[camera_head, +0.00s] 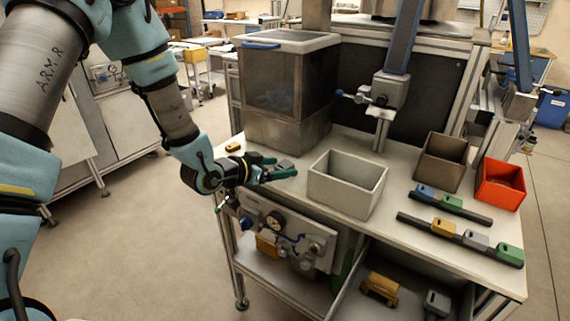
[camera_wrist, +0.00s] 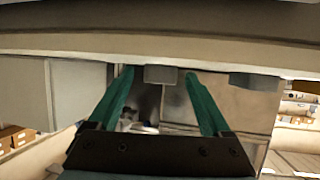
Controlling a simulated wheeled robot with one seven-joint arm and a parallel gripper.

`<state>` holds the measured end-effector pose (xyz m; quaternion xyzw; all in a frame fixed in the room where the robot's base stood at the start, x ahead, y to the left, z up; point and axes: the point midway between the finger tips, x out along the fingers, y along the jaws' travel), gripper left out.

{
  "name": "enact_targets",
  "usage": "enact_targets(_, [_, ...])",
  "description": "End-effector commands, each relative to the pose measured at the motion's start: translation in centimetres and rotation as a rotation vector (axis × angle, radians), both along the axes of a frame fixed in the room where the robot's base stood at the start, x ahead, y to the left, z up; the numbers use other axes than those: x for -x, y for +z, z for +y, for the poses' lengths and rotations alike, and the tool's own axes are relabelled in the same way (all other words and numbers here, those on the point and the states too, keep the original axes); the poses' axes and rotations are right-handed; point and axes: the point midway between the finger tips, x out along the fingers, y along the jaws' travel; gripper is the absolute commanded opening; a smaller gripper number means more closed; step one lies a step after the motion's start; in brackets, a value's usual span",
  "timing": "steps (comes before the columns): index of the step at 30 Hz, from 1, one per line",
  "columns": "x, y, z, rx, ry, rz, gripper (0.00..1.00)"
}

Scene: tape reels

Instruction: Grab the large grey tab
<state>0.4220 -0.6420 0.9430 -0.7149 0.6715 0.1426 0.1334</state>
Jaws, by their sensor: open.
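A grey tab (camera_head: 285,164) lies near the table's front left edge, left of the light grey bin. My gripper (camera_head: 284,168) is open, with its green fingers reaching over the table edge around this tab. In the wrist view my gripper (camera_wrist: 159,72) has its two fingertips apart, and a grey block (camera_wrist: 160,75) shows between them with a gap on each side. Whether either finger touches it cannot be told. Another grey tab (camera_head: 475,239) sits on the front dark rail, between a yellow and a green tab.
The light grey bin (camera_head: 345,188) stands just right of my gripper. A brown bin (camera_head: 441,164) and a red bin (camera_head: 499,186) stand farther right. A yellow tab (camera_head: 233,147) lies at the table's left corner. A clear-sided box (camera_head: 287,85) stands behind. Lower-shelf parts include a grey piece (camera_head: 437,303).

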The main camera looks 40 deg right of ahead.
Motion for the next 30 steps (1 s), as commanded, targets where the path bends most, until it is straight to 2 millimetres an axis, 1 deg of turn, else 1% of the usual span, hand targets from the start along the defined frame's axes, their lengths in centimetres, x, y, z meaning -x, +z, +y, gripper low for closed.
enact_targets(5, [-0.03, -0.03, 0.03, 0.000, 0.001, 0.000, 0.81])
enact_targets(26, [-0.04, 0.01, 0.04, 0.000, 0.000, -0.001, 0.03])
enact_targets(27, [-0.04, 0.01, 0.04, 0.000, 0.000, -0.001, 0.00])
enact_targets(30, [-0.04, 0.01, 0.04, 0.000, 0.000, -0.001, 0.00])
